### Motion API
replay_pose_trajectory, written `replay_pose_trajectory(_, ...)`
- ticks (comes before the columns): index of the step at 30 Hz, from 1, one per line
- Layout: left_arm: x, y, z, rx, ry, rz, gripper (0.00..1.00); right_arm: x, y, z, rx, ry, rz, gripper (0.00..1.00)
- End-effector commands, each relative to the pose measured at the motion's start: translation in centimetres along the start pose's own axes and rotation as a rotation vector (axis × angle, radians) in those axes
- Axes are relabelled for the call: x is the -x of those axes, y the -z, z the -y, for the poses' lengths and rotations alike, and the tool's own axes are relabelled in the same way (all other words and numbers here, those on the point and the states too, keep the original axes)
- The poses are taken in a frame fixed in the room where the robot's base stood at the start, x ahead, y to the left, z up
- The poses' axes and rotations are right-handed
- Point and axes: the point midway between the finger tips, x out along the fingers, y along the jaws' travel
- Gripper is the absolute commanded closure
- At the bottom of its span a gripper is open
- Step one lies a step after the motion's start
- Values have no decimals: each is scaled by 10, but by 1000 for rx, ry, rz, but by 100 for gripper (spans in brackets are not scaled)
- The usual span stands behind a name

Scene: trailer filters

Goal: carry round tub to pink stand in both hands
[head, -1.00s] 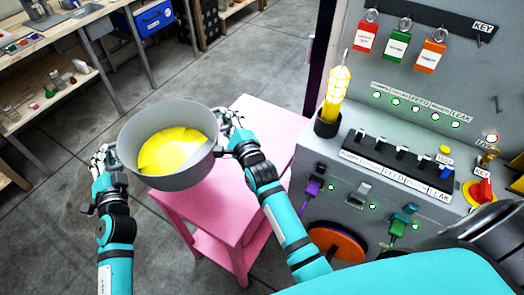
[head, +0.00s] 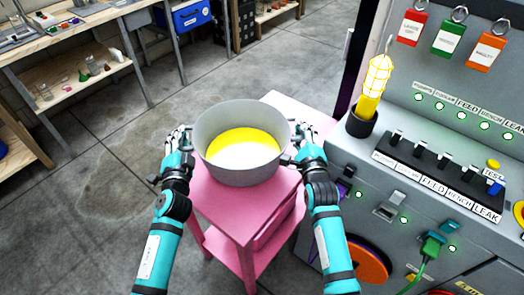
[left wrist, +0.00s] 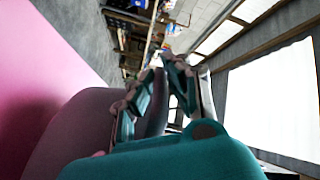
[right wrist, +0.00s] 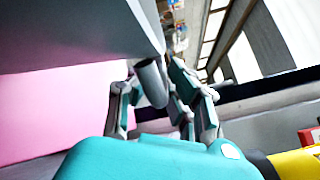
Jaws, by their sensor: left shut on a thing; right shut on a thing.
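The round grey tub (head: 208,160) with yellow contents is upright over the top of the pink stand (head: 215,205); I cannot tell whether its base touches the stand. My left gripper (head: 181,145) is shut on the tub's left side. My right gripper (head: 298,150) is shut on its right side. In the left wrist view, my left gripper (left wrist: 163,92) is at the tub wall (left wrist: 75,130), with the grip partly hidden. In the right wrist view, my right gripper (right wrist: 158,92) closes around a grey handle (right wrist: 152,82) beside the tub wall (right wrist: 85,30).
A grey control panel (head: 415,185) with switches and a lit yellow lamp (head: 376,80) stands close on the right of the stand. A wooden workbench (head: 75,28) with shelves is at the back left. The concrete floor left of the stand is clear.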

Motion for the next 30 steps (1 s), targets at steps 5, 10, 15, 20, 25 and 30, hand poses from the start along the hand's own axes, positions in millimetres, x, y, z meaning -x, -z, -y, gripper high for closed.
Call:
replay_pose_trajectory(5,-1,-4,3,-3,6,10,100,0,3,3,3,7,-4,100)
replay_pose_trajectory(10,-1,-7,-1,-3,6,10,100,0,6,-1,3,7,-4,100)
replay_pose_trajectory(15,-1,-13,-9,-3,6,10,100,0,11,-9,3,7,-4,100)
replay_pose_trajectory(20,-1,-19,-18,-3,6,10,100,0,18,-18,3,7,-4,100)
replay_pose_trajectory(25,-1,-26,-28,-3,6,10,100,0,24,-28,3,7,-4,100)
replay_pose_trajectory(30,-1,-32,-38,-3,6,10,100,0,31,-38,3,7,-4,100)
